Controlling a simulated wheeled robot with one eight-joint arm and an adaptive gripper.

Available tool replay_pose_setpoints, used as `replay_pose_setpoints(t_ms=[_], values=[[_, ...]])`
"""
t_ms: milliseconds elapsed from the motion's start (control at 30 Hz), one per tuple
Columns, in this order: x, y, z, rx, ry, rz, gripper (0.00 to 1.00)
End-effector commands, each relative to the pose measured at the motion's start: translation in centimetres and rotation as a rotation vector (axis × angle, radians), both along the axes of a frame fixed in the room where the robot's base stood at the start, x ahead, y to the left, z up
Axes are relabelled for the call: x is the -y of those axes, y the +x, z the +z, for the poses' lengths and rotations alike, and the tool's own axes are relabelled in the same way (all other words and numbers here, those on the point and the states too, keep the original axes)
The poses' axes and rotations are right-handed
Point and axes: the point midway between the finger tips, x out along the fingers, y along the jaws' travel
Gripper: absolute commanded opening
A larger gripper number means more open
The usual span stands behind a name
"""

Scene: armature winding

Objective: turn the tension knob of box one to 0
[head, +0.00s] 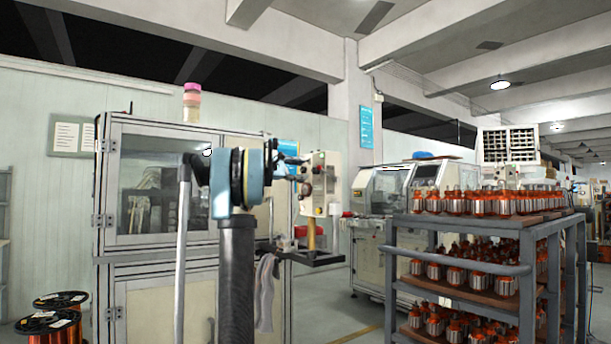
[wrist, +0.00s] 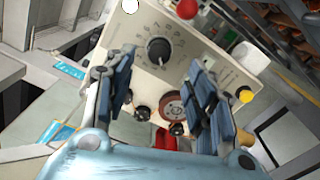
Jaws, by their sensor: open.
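A cream control box (head: 327,182) stands in front of my gripper (head: 298,171) in the head view. In the wrist view its panel (wrist: 205,45) is tilted and carries a black knob (wrist: 158,50) with a ring of scale marks. My gripper (wrist: 162,65) is open there, one finger on each side of the picture. The knob appears between and beyond the fingertips. I see no contact with it. No box label is legible.
The panel also has a red button (wrist: 186,8), a white button (wrist: 130,5), a yellow button (wrist: 245,96) and a reddish round part (wrist: 173,105). A machine cabinet (head: 155,190) stands behind my arm. A rack (head: 470,270) of copper-wound armatures stands at right.

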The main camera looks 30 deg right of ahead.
Motion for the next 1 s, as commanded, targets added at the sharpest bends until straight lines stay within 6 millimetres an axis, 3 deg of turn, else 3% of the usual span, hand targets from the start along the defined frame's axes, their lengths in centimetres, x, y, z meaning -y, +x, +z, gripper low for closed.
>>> replay_pose_setpoints(t_ms=[100, 333, 1000], values=[[-2.2, -0.1, 0.0, 0.0, 0.0, 0.003, 0.5], [-4.7, -0.3, -0.1, 0.0, 0.0, 0.001, 0.5], [-5.3, -0.5, -0.2, 0.003, 0.006, 0.0, 0.5]])
